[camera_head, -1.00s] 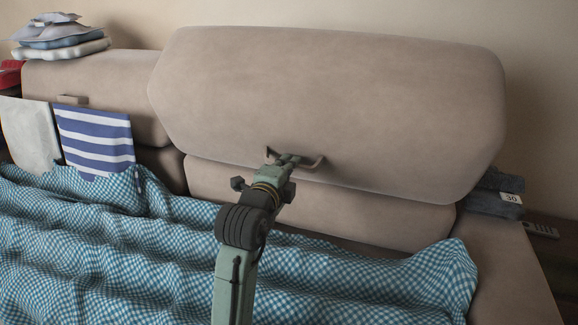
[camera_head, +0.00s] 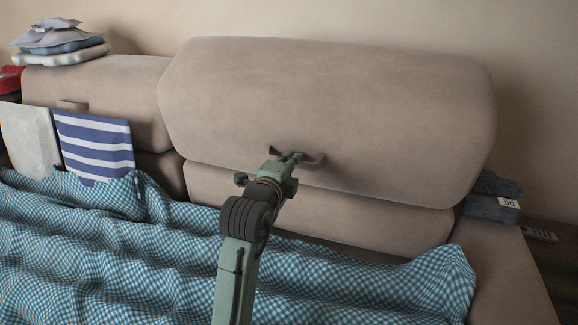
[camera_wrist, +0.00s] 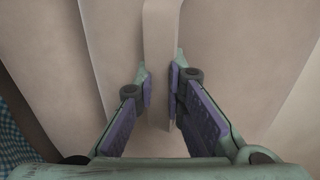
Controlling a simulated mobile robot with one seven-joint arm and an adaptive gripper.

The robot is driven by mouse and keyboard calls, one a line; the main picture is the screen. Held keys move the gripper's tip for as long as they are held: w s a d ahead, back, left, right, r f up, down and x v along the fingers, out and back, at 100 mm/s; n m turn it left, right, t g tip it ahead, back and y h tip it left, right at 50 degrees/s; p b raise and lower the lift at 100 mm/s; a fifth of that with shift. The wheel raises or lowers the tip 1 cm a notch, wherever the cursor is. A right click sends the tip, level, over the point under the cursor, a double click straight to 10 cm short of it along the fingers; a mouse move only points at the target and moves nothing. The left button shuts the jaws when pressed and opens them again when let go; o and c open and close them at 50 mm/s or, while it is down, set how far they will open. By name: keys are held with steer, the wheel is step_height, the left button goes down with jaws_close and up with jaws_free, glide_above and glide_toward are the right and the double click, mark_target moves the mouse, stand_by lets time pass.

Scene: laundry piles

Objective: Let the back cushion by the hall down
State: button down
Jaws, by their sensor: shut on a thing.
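The beige back cushion (camera_head: 335,115) on the right half of the sofa leans out from the wall, above a lower beige cushion part (camera_head: 320,205). My gripper (camera_head: 290,158) is at its lower front edge. In the wrist view my gripper (camera_wrist: 160,85) has its purple-padded fingers on both sides of a narrow beige tab (camera_wrist: 160,35) on the cushion and is shut on it.
A second back cushion (camera_head: 105,90) stands at left with folded clothes (camera_head: 62,42) on top. A striped cloth (camera_head: 95,145) and a grey cloth (camera_head: 30,138) hang there. A checked blanket (camera_head: 120,250) covers the seat. Folded dark cloth (camera_head: 490,205) and a remote (camera_head: 540,234) lie at right.

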steer(key=w+d+r+p, duration=0.1)
steer(key=w+d, duration=0.1)
steer(key=w, duration=0.4)
steer(key=shift+w+r, duration=0.15)
steer(key=shift+r, duration=0.1)
stand_by(0.8)
steer(key=shift+d, duration=0.1)
steer(key=c, duration=1.9)
jaws_free()
steer(key=o, duration=0.3)
steer(key=shift+r, duration=0.15)
steer(key=b, duration=0.2)
glide_toward(295, 148)
steer(key=x, duration=0.4)
